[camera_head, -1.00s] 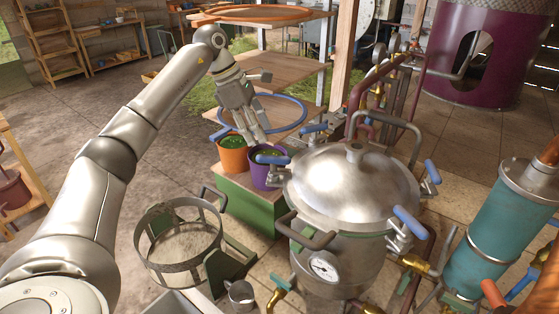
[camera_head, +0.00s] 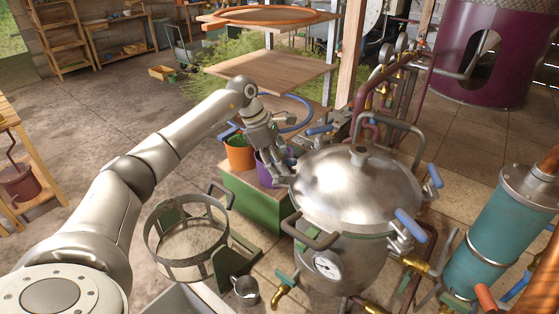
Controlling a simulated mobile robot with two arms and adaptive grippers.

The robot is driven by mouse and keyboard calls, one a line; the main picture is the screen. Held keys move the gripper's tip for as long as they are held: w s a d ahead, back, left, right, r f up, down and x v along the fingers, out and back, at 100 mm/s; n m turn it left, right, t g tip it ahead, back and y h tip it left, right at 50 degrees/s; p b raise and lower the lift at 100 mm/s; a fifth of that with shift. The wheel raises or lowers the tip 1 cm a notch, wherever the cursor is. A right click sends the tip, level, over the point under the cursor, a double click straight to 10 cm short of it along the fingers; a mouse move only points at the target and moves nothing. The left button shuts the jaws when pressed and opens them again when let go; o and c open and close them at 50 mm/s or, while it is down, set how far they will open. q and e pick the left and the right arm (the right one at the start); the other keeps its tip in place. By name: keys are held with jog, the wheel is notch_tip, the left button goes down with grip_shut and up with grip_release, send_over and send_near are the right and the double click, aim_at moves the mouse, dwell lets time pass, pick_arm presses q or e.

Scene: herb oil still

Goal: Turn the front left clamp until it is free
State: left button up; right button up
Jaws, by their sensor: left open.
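The steel still pot (camera_head: 350,235) has a domed lid (camera_head: 355,188) held by clamps with blue handles. The clamp on the lid's left side is mostly hidden behind my left gripper (camera_head: 281,172). That gripper is open, with its fingers pointing down at the lid's left rim. I cannot tell whether the fingers touch the clamp. Other clamps show at the back left (camera_head: 320,130), on the right (camera_head: 434,176) and at the front right (camera_head: 411,223). My right gripper is out of view.
An orange bucket (camera_head: 238,152) and a partly hidden purple bucket (camera_head: 265,172) stand on a green stand (camera_head: 248,205) left of the pot. A round metal basket frame (camera_head: 190,265) and a metal cup (camera_head: 245,290) are in front. A teal cylinder (camera_head: 485,240) stands at right.

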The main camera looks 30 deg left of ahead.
pick_arm(q)
jog(key=shift+r, duration=0.1)
grip_shut()
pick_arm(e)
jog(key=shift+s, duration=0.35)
